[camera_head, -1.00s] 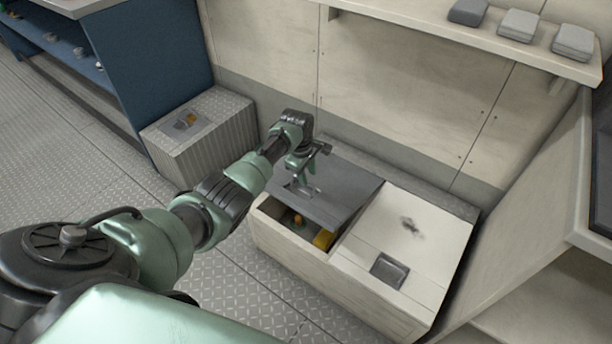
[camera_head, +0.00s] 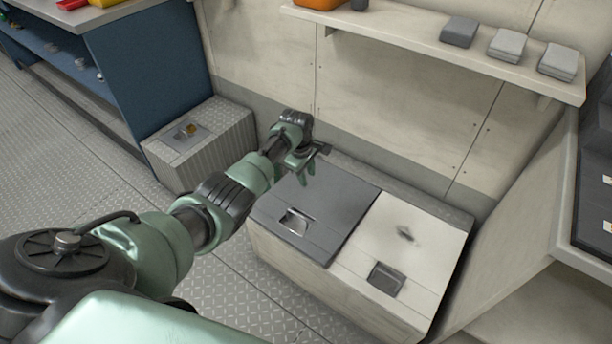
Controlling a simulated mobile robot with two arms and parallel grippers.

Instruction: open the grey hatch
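The grey hatch (camera_head: 334,208) lies flat and shut on the left half of a pale locker box (camera_head: 315,276). Its recessed metal handle (camera_head: 295,221) is near the front edge. My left gripper (camera_head: 306,176) hangs above the rear part of the hatch, behind the handle and apart from it. Its two green fingers look apart with nothing between them. The inside of the box under the hatch is hidden. My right gripper is not in view.
A white lid (camera_head: 417,236) with a dark smudge and its own handle is beside the hatch. A ribbed metal box (camera_head: 205,147) stands left. A wall shelf (camera_head: 430,42) carries grey folded items. A blue workbench (camera_head: 150,75) is at the back left.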

